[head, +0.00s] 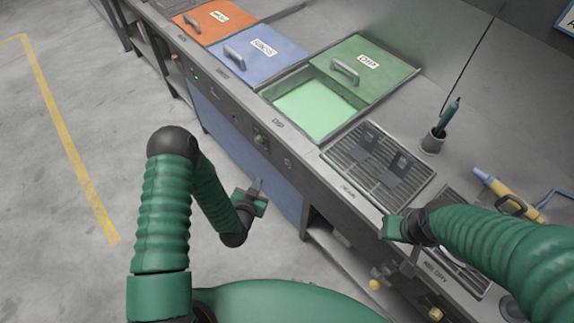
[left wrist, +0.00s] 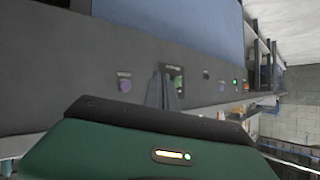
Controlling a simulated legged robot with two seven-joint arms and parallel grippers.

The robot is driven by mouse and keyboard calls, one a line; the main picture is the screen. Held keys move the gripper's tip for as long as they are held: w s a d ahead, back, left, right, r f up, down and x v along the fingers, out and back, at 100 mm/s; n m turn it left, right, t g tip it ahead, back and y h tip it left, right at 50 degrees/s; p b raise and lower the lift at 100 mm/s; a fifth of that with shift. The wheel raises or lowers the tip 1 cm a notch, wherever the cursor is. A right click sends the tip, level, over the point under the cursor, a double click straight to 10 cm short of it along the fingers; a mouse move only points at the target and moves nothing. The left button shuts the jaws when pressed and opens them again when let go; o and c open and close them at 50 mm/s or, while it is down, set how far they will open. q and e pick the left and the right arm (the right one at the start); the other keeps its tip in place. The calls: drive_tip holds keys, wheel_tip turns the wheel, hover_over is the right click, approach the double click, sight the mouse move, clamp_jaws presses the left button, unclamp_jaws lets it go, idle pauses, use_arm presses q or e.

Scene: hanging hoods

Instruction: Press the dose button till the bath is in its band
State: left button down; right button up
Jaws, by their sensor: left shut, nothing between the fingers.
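The DIP bath (head: 312,108) holds pale green liquid, with its green lid (head: 378,62) slid back behind it. On the front panel below the bath is a small control with a green part (head: 262,140). The labels are too small to read, so I cannot tell which is the dose button. My left gripper (head: 259,184) is shut and empty, in front of the panel; its fingers (left wrist: 163,88) partly cover the display. My right gripper (head: 394,228) is near the counter's front edge; its fingers are unclear.
An orange lid (head: 213,22) and a blue lid (head: 262,55) cover neighbouring baths. A rack (head: 375,170) lies right of the bath. The floor at left is clear.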

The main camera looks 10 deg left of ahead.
sight(287, 162)
use_arm(q)
drive_tip(key=shift+d, duration=0.1)
drive_tip(key=w+d+b, duration=0.1)
drive_tip(key=w+d, duration=0.4)
drive_tip(key=w, duration=0.2)
drive_tip(key=shift+d, duration=0.35)
idle(1.8)
drive_tip(key=shift+w+d+r+b, duration=0.1)
drive_tip(key=shift+w+d+b, duration=0.1)
drive_tip(key=shift+d+b, duration=0.1)
drive_tip(key=shift+w+d, duration=0.15)
drive_tip(key=shift+w, duration=0.2)
idle(0.7)
drive_tip(key=shift+s+a, duration=0.5)
drive_tip(key=shift+s, duration=0.15)
